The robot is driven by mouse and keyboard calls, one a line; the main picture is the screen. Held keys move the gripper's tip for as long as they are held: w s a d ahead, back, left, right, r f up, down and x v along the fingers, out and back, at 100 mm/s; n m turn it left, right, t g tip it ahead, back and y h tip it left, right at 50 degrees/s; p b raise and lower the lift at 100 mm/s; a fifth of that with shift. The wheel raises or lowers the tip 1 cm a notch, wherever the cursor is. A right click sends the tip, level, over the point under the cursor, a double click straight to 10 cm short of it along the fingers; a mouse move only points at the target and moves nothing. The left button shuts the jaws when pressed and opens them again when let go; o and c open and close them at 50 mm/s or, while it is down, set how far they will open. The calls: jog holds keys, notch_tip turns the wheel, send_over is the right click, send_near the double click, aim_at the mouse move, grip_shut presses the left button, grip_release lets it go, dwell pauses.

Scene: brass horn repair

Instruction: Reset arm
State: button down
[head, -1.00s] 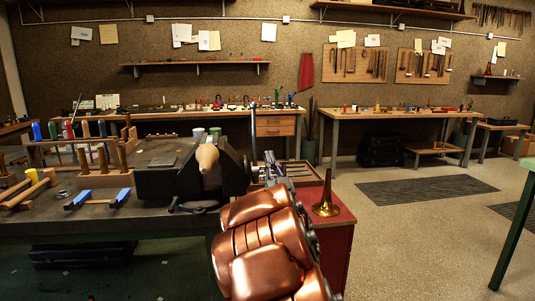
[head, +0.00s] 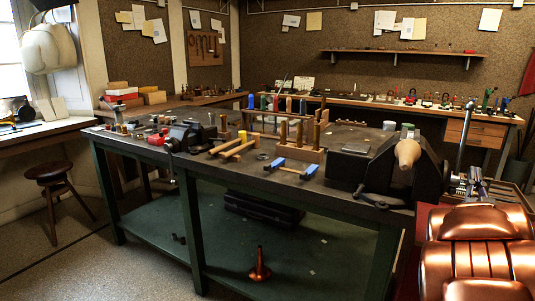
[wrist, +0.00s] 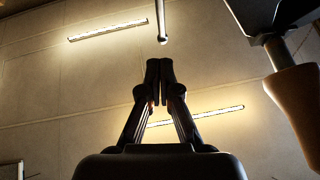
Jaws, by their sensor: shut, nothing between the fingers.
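My gripper (wrist: 160,75) is shut and empty in the wrist view, its dark fingers meeting at the tips and pointing up toward the ceiling. A black vise (head: 365,170) with a rounded wooden form (head: 407,152) is at the bench's right end, left of my arm. The wooden form also shows at the right of the wrist view (wrist: 297,105), apart from the gripper. A metal post (wrist: 162,22) rises beyond the fingertips.
The workbench (head: 225,182) carries a wooden tool rack (head: 290,120), blue-ended clamps (head: 291,168) and a smaller vise (head: 188,135). A stool (head: 53,175) stands left. Floor at lower left is clear.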

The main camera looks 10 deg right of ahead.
jog(key=w+a+f+g+y, duration=0.1)
jog(key=a+f+g+y, duration=0.1)
jog(key=a+f+g, duration=0.45)
jog(key=w+a+f+g+y, duration=0.1)
jog(key=a+f+g+y, duration=0.2)
jog(key=f, duration=0.6)
jog(key=s+a+f+n+g+y, duration=0.1)
jog(key=s+a+f+g+y, duration=0.15)
jog(key=s+a+f, duration=0.5)
jog(key=s+a+f+n+g+y, duration=0.15)
jog(key=s+a+g, duration=0.25)
jog(key=a, duration=0.6)
jog(key=s+a+n+g+y, duration=0.2)
jog(key=s+a+g, duration=0.3)
jog(key=s, duration=0.6)
jog(key=s+a+n+g+y, duration=0.1)
jog(key=s+a+n+g, duration=0.15)
jog(key=s+a, duration=0.65)
notch_tip(320, 180, up, 18)
jog(key=s+d+p, duration=0.2)
jog(key=p, duration=1.5)
jog(key=shift+r, duration=0.25)
jog(key=shift+t, duration=0.25)
